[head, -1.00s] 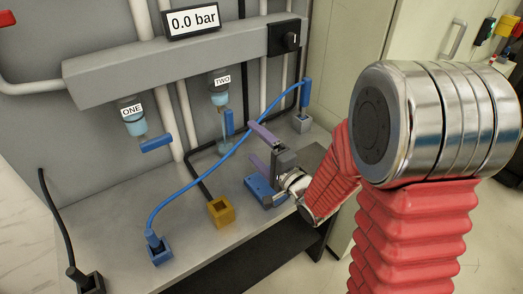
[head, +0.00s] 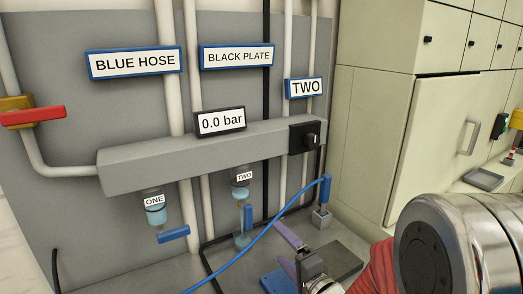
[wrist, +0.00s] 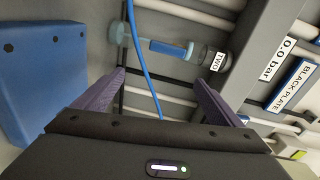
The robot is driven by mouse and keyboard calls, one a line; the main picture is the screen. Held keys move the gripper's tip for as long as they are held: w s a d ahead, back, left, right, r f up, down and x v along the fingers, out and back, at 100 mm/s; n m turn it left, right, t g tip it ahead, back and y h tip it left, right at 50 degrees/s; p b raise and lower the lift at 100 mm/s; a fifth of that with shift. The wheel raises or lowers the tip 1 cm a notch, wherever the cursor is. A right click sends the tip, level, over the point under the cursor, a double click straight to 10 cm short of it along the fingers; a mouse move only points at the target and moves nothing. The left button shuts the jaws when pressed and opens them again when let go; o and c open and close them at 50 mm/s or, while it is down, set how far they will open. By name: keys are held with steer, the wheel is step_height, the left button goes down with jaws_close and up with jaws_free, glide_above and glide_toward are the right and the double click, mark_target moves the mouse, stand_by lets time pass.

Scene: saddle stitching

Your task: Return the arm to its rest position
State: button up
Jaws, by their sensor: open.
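My gripper (head: 281,245) is open and empty at the bottom of the head view, its purple fingers pointing left. It is just above a blue block (head: 277,283) on the bench, and I cannot tell the exact gap. In the wrist view my gripper (wrist: 160,78) shows its two purple fingers wide apart with nothing gripped. The blue hose (wrist: 143,60) passes beyond the fingers there. My red-sleeved arm fills the lower right of the head view.
A grey manifold (head: 200,162) carries bottles ONE (head: 156,212) and TWO (head: 243,187) and a 0.0 bar display (head: 220,121). A red-handled valve (head: 33,116) is at left, cream cabinets (head: 440,150) at right.

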steer(key=s+d+r+n+g+h, duration=0.4)
steer(key=s+d+n+h, duration=0.15)
steer(key=d+h, duration=0.35)
steer(key=s+r+n+g+y, duration=0.1)
steer(key=s+n+g, duration=0.4)
steer(key=s, duration=1.6)
steer(key=shift+r+n+g, duration=0.4)
steer(key=shift+r+n, duration=0.15)
steer(key=shift+r, duration=0.05)
